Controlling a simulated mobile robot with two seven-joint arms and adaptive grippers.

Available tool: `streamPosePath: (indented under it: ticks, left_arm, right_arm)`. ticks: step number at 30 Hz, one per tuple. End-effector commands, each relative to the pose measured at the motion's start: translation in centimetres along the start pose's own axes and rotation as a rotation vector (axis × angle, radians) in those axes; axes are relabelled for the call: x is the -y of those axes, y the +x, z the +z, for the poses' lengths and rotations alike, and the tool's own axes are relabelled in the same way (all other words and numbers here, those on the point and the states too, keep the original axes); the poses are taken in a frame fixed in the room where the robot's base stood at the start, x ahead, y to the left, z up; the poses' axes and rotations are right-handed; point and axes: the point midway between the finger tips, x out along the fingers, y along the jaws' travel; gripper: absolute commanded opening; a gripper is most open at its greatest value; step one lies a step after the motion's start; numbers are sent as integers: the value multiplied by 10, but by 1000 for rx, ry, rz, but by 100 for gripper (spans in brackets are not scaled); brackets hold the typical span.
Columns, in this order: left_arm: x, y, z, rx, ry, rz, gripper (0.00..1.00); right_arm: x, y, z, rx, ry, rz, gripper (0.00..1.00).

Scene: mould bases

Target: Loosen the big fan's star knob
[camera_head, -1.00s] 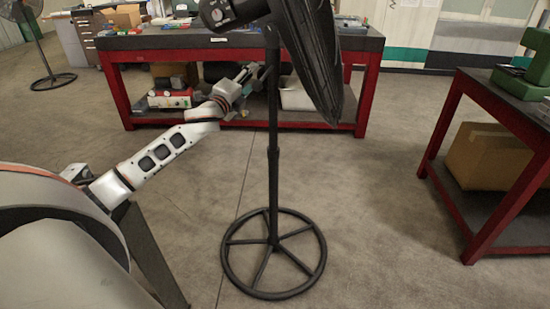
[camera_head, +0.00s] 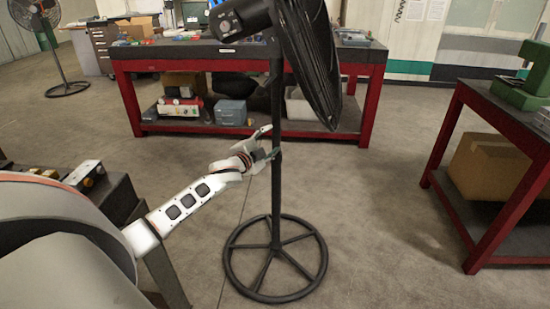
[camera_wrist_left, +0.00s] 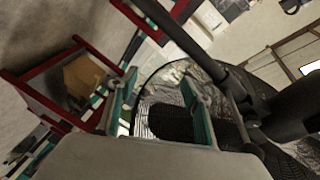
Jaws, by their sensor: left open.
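The big fan stands upright in the head view, with a black pole (camera_head: 277,190), a dark caged head (camera_head: 312,62) and a ring base (camera_head: 240,287). Its dark motor housing (camera_head: 240,17) is at the top. My left gripper (camera_head: 270,143) is open, its fingertips close to the pole around mid-height; I cannot tell if they touch it. In the left wrist view the open fingers (camera_wrist_left: 160,108) have nothing clearly between them, with the fan's cage (camera_wrist_left: 175,122) behind and the pole (camera_wrist_left: 185,38) slanting above. I cannot make out the star knob for certain. My right gripper is out of view.
A red workbench (camera_head: 375,100) with tools and boxes stands behind the fan. Another red bench (camera_head: 505,215) is at the right, with a cardboard box (camera_head: 490,168) on its shelf. A second fan (camera_head: 45,25) stands far left. The floor around the fan is open.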

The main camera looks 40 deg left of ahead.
Motion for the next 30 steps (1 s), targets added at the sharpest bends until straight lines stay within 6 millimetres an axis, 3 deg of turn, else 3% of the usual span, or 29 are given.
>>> streamPosePath:
  ticks: [6,12,30]
  left_arm:
    - [-33,-9,0,1,-63,39,49]
    - [-46,-12,1,2,-91,54,49]
    - [-44,-14,0,2,-91,53,49]
  right_arm:
    - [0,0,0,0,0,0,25]
    - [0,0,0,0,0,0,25]
    - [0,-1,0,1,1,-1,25]
